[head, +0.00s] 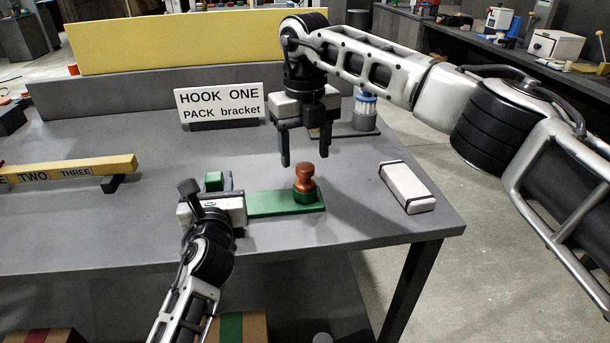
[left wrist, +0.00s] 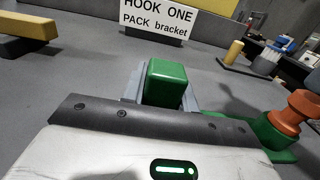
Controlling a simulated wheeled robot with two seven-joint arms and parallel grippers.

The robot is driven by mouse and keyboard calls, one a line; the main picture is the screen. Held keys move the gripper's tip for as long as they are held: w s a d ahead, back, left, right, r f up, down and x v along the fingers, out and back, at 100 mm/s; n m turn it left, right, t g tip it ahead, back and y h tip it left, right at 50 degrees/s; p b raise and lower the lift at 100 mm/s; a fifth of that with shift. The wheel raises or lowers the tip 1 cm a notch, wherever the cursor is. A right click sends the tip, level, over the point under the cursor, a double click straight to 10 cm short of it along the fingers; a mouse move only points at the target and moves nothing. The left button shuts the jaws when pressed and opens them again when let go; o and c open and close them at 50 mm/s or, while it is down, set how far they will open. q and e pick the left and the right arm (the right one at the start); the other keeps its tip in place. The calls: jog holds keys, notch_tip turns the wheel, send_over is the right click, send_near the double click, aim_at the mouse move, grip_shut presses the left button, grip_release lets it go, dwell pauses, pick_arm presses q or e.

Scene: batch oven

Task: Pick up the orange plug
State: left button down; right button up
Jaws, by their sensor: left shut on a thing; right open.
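The orange plug (head: 305,176) stands upright at the right end of a green bracket (head: 265,204) on the grey table. The plug also shows at the right edge of the left wrist view (left wrist: 294,112). My left gripper (head: 212,190) is shut on the green block at the bracket's left end (left wrist: 165,82); its fingers are partly hidden behind the gripper body. My right gripper (head: 304,160) is open and empty, pointing down just above and behind the plug. I cannot tell whether it touches the plug; a gap seems to show.
A white box with dark edges (head: 407,187) lies right of the plug, near the table's right edge. A sign (head: 220,104) reading "HOOK ONE PACK bracket" stands behind. A yellow bar (head: 75,169) lies at left. A blue-and-white item (head: 366,106) stands at the back right.

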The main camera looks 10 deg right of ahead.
aim_at(306, 166)
jog(key=f, duration=0.5)
jog(key=shift+s+f, duration=0.2)
jog(key=shift+f, duration=0.1)
jog(key=c, duration=1.1)
